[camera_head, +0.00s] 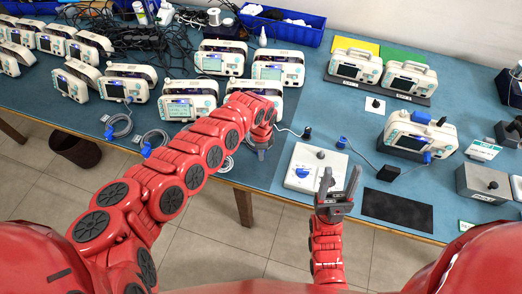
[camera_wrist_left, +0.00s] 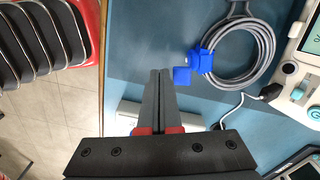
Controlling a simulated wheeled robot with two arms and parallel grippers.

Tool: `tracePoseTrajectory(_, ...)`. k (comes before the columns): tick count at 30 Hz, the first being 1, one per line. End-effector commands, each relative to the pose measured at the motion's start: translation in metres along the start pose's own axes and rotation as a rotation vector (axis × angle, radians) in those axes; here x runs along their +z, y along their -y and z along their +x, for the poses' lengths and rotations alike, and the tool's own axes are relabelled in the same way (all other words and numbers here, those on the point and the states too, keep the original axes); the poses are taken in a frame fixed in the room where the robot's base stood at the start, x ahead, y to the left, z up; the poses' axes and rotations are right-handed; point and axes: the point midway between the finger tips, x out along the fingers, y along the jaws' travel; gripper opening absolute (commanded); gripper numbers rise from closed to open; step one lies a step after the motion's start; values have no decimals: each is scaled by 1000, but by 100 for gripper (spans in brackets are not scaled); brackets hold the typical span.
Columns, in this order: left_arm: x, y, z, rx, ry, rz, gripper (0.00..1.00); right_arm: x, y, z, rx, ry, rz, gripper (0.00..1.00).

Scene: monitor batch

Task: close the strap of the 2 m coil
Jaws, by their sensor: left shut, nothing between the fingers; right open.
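A grey cable coil (camera_wrist_left: 238,48) lies on the blue table in the left wrist view, with a blue strap (camera_wrist_left: 203,62) around one side and a blue tab (camera_wrist_left: 182,76) sticking out toward my fingers. In the head view a coil (camera_head: 226,164) shows only partly beside my left arm. My left gripper (camera_head: 262,152) points down, shut and empty; in the left wrist view its fingertips (camera_wrist_left: 160,73) are beside the tab, apart in the picture. Whether they touch cannot be told. I cannot read a length label. My right gripper (camera_head: 338,178) is open and empty near the white plate.
Two more coils with blue parts, one (camera_head: 121,126) and another (camera_head: 153,137), lie further left. White monitors (camera_head: 191,106) stand behind. A white plate with a blue knob (camera_head: 311,168) and a black mat (camera_head: 397,211) are to the right. The table's front edge is close.

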Motion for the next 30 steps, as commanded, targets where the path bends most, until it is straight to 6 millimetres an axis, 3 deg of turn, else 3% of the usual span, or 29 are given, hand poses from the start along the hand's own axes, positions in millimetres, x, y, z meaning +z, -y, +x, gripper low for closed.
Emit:
tracePoseTrajectory(11, 0, 1, 0, -1, 0, 0, 0, 0, 0, -2, 0, 0, 0, 56)
tracePoseTrajectory(22, 0, 15, -3, -2, 1, 0, 0, 4, 1, -24, 0, 0, 0, 56)
tracePoseTrajectory(30, 0, 16, -6, 0, 0, 0, 0, 4, 1, -23, 0, 0, 0, 56)
